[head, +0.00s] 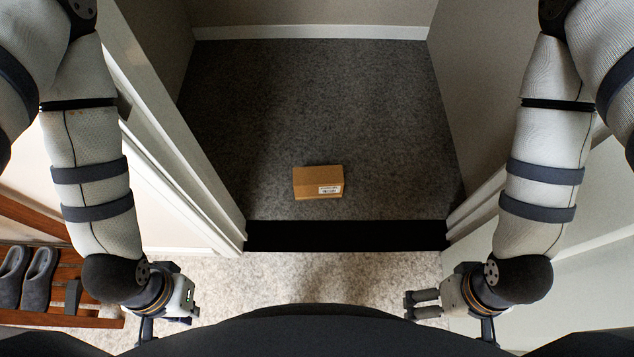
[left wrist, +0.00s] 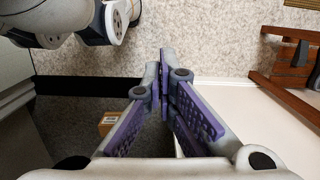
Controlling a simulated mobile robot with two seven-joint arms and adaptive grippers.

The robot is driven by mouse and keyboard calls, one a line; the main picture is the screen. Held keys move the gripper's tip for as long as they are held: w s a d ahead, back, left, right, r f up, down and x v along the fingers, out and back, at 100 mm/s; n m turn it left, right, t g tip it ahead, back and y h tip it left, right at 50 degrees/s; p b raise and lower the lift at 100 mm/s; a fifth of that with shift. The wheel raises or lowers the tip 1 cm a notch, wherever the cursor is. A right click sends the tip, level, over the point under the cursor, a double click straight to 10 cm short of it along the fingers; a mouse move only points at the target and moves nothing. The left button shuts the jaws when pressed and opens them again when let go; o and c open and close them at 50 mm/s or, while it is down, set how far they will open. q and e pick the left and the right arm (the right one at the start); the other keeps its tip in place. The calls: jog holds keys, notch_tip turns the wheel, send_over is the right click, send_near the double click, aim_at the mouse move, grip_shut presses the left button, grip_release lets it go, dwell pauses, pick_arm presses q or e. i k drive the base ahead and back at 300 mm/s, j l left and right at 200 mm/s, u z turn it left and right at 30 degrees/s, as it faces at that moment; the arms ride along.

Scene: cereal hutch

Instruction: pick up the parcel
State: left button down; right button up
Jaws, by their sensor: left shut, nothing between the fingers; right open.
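The parcel (head: 318,183) is a small brown cardboard box with a white label on its near right side. It lies on the dark grey carpet inside the doorway, just past the black threshold. Part of it also shows in the left wrist view (left wrist: 108,121), beyond the fingers. My left gripper (head: 186,320) is shut and empty at the lower left in the head view, apart from the parcel. Its purple-padded fingers (left wrist: 166,95) meet in the left wrist view. My right gripper (head: 410,306) is open and empty at the lower right, also apart from the parcel.
A black threshold strip (head: 345,236) crosses the doorway, with white door frames (head: 180,165) on both sides. A wooden rack (head: 75,318) with grey slippers (head: 38,277) stands at the lower left. The carpet around the parcel is clear.

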aim_at(324, 181)
jog(key=i+l+z, duration=0.2)
jog(key=i, duration=0.3)
jog(key=i+z, duration=0.25)
jog(key=i, duration=0.2)
